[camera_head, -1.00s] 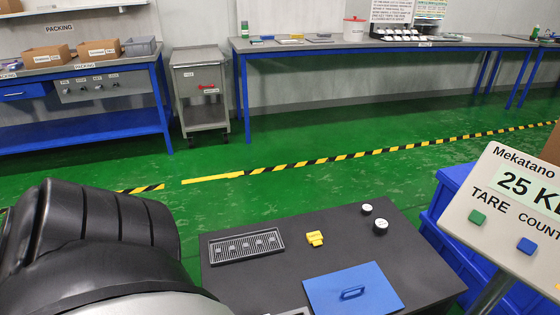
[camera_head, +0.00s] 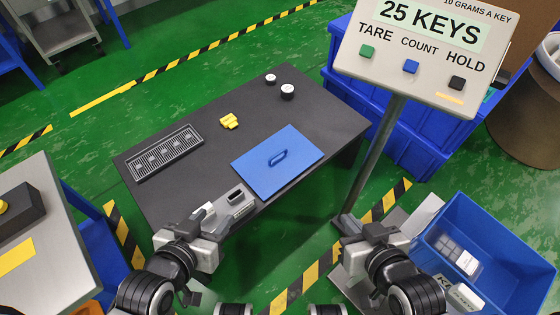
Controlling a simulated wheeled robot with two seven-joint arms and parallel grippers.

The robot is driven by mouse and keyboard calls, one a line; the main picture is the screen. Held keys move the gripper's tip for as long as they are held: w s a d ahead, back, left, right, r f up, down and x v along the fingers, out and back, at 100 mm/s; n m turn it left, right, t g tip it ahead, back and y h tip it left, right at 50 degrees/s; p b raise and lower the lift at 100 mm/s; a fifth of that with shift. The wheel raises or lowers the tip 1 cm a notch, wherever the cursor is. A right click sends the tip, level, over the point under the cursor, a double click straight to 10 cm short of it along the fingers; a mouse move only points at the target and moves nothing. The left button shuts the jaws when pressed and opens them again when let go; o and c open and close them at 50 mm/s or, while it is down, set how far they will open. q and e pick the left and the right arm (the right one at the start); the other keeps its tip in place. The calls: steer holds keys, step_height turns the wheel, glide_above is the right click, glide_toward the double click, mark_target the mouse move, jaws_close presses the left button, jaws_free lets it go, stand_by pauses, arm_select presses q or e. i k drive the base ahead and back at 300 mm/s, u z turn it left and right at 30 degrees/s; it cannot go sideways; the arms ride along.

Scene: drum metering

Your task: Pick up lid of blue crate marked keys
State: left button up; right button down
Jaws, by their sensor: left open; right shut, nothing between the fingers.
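A flat blue lid (camera_head: 298,147) with a raised loop handle (camera_head: 278,158) lies on the dark table (camera_head: 190,200), near its front right part. An open blue crate (camera_head: 510,265) stands at the lower right, its label partly readable as "KE". A small clear packet and a pale item are inside it. My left gripper (camera_head: 190,238) is open at the table's near left edge, below and left of the lid and apart from it. My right gripper (camera_head: 369,234) is shut and empty, between the scale post and the crate, apart from the lid.
A scale display (camera_head: 425,50) reading 25 KEYS stands on a post (camera_head: 375,155) right of the lid. Blue crates (camera_head: 370,95) stand behind.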

mark_target(267, 168)
steer(key=z, duration=2.4)
steer(key=k, duration=0.5)
steer(key=u, duration=1.4)
steer(key=i, duration=0.6)
